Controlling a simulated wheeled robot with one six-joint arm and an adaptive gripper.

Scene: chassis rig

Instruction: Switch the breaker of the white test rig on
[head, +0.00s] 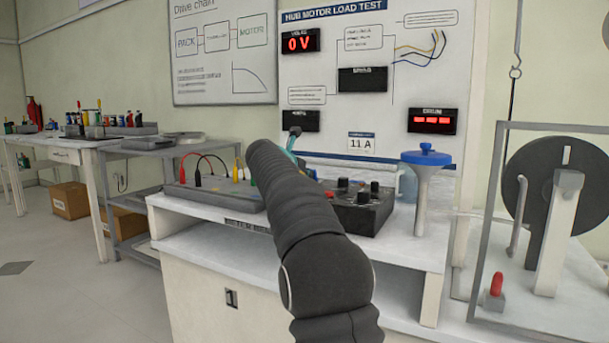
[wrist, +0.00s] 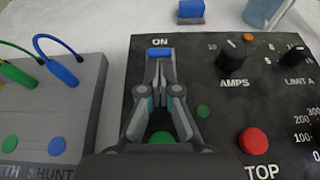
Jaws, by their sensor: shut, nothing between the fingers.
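The white test rig (head: 410,225) stands in front of me in the head view, with its upright panel showing 0 V. A black control box (head: 362,212) sits on its top and fills the right of the wrist view (wrist: 205,90). On that box a blue switch piece (wrist: 160,52) lies just under the printed word ON; I take it for the breaker. My gripper (wrist: 158,66) is shut and empty, its tips right at the near side of the blue piece. Whether they touch I cannot tell. In the head view my arm hides most of the gripper and the box's left part.
The box also carries an AMPS knob (wrist: 232,60), a LIMIT A knob (wrist: 292,56) and a red STOP button (wrist: 253,141). A grey shunt box (wrist: 50,110) with plugged leads lies to the left.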

